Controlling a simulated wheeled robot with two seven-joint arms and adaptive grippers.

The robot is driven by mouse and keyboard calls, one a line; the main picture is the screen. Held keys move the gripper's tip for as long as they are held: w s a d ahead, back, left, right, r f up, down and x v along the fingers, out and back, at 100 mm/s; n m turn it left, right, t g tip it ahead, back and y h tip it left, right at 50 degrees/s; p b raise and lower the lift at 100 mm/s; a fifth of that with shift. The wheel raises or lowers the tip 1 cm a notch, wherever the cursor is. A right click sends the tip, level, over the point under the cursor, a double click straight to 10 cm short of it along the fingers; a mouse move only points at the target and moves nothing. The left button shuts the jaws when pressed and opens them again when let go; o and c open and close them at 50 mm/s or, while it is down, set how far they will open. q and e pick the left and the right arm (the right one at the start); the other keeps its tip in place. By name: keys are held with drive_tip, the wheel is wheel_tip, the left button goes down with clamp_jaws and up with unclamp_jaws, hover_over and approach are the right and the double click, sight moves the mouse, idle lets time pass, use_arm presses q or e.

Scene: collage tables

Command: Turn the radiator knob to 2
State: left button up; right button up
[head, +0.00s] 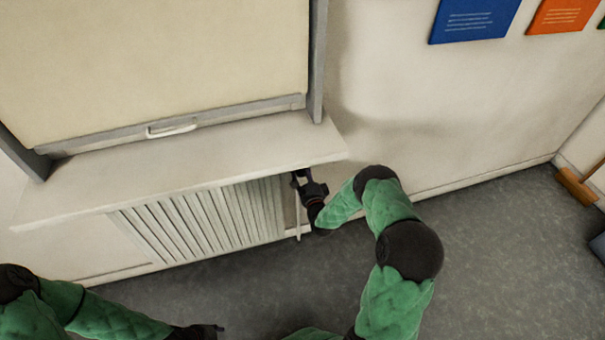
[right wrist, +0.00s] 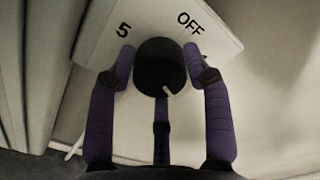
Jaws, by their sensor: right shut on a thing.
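The radiator knob (right wrist: 160,67) is a black round cap with a short white mark on its rim, pointing to the lower right in the right wrist view. It sits on a pale plate (right wrist: 105,22) with "5" and "OFF" showing; other numbers are hidden or out of view. My right gripper (right wrist: 160,62) is shut on the knob, with purple fingers on both sides of it. In the head view my right gripper (head: 299,179) is at the radiator's (head: 200,222) right end, just under the sill. My left gripper (head: 208,331) is low at the bottom edge, away from the radiator; its fingers are unclear.
The white sill (head: 190,170) juts out above the radiator and my right gripper. A blind (head: 150,65) with a white handle (head: 171,131) is above it. The grey floor (head: 500,235) to the right is mostly clear. A wooden object (head: 577,187) lies at the far right.

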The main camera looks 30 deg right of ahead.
drive_tip(key=shift+f, duration=0.1)
drive_tip(key=o, duration=1.2)
drive_tip(key=shift+c, duration=0.2)
drive_tip(key=v, duration=1.2)
